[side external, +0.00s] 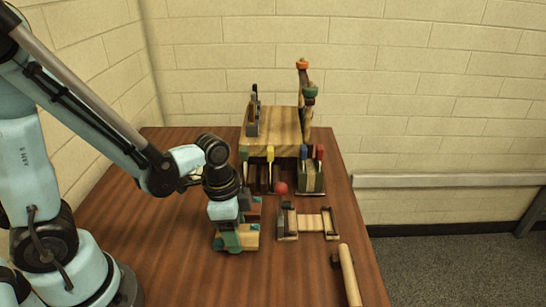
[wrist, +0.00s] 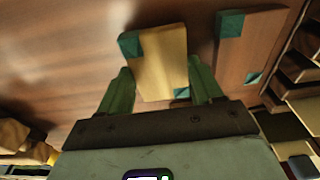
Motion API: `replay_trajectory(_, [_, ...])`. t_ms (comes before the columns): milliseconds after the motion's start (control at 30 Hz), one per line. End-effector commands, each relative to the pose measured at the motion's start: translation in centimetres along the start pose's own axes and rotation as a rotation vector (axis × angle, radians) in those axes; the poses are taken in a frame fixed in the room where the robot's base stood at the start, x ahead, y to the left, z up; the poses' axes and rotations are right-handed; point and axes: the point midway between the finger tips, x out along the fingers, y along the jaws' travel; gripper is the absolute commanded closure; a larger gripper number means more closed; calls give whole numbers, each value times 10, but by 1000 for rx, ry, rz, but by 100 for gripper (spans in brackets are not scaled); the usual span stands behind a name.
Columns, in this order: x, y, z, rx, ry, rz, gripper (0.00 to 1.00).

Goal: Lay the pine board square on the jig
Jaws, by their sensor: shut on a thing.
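The pine board (wrist: 163,62) is a pale wooden plate with teal patches at two opposite corners. My gripper (wrist: 162,85) is shut on it, with a green finger against each side. In the side external view the board (side external: 249,242) shows low over the table under my gripper (side external: 235,238); a gap beneath it cannot be made out. What looks like the jig (wrist: 262,45) is a browner plate with matching teal corners, to the right of the board in the wrist view. The board is apart from it and turned slightly relative to it. In the side external view my gripper partly hides that area.
A wooden stand (side external: 275,148) with upright tools is behind. A wooden roller-like piece (side external: 349,275) lies near the right edge. The table's left front (side external: 150,240) is clear.

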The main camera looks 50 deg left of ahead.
Motion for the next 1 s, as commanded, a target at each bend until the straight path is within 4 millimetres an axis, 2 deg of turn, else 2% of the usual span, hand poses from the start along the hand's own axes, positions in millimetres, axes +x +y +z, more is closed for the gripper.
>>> replay_trajectory(167, [-16,0,-1,0,0,0,70])
replay_trajectory(300, [-37,3,-4,2,0,0,70])
replay_trajectory(800, [-85,90,-19,9,-1,1,70])
replay_trajectory(1000, [-97,110,-23,4,0,1,70])
